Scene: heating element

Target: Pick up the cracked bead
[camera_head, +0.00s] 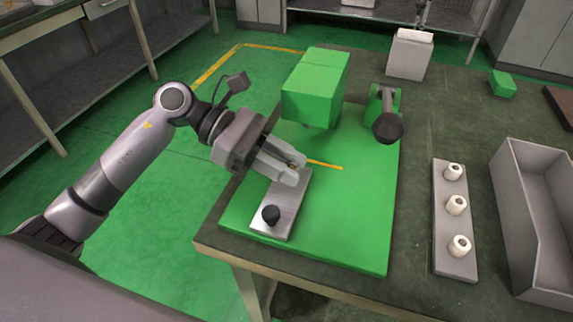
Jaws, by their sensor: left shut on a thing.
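My left gripper (298,173) is over the far end of a small metal plate (288,207). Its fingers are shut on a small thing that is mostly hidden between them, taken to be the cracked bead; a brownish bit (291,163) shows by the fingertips. I cannot make out a crack. Three white beads (456,205) stand in a row on a grey strip (455,228) to the right. My right gripper is not in view.
The plate lies on a green board (345,235) on a dark workbench (425,120). A green block machine (312,90) and a lever with a dark round knob (387,128) stand behind. A grey open bin (513,215) is at the right; a white container (409,55) is at the back.

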